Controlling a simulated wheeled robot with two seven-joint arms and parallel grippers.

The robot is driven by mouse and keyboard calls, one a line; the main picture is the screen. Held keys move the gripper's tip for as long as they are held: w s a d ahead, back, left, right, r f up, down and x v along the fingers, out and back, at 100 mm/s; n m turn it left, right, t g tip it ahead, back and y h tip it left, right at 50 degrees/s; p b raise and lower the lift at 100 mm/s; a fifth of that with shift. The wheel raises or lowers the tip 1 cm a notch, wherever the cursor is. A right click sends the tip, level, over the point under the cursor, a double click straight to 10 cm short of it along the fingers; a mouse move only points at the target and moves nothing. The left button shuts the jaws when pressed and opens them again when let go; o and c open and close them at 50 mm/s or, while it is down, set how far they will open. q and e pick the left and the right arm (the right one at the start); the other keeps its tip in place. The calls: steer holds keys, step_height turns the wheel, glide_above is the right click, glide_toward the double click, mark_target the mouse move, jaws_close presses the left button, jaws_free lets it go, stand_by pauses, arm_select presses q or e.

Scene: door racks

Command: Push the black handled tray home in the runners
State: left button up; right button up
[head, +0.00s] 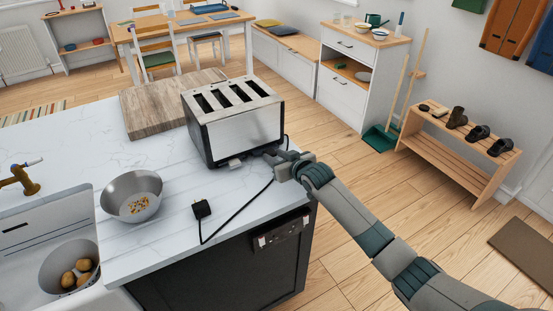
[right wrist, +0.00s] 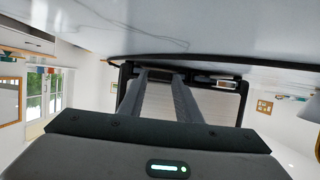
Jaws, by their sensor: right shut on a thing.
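The steel toaster (head: 240,125) with black trim and several slots stands on the white marble worktop, close to its right edge. My right gripper (head: 268,153) is low at the toaster's right lower corner. In the right wrist view, its two fingers (right wrist: 158,75) reach to the toaster's black-framed face (right wrist: 225,105), which appears upside down. They are shut on the black handled tray at the toaster's base. The tray is mostly hidden by the fingers and the toaster, so how far it sits in the runners cannot be told. My left gripper is not in view.
A black cord and plug (head: 201,209) lie on the worktop (head: 90,135) in front of the toaster. A steel bowl (head: 132,196) stands left of them. A wooden board (head: 165,105) lies behind. Open floor is to the right of the counter.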

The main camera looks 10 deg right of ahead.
steer(key=shift+w+a+b, duration=0.3)
steer(key=shift+w+b, duration=0.15)
steer(key=shift+w, duration=0.3)
steer(key=o, duration=1.2)
steer(key=shift+c, duration=0.2)
steer(key=b+v, duration=0.3)
steer(key=v, duration=1.4)
steer(key=shift+s, duration=0.2)
steer(key=shift+d+r, duration=0.1)
steer(key=shift+d, duration=0.05)
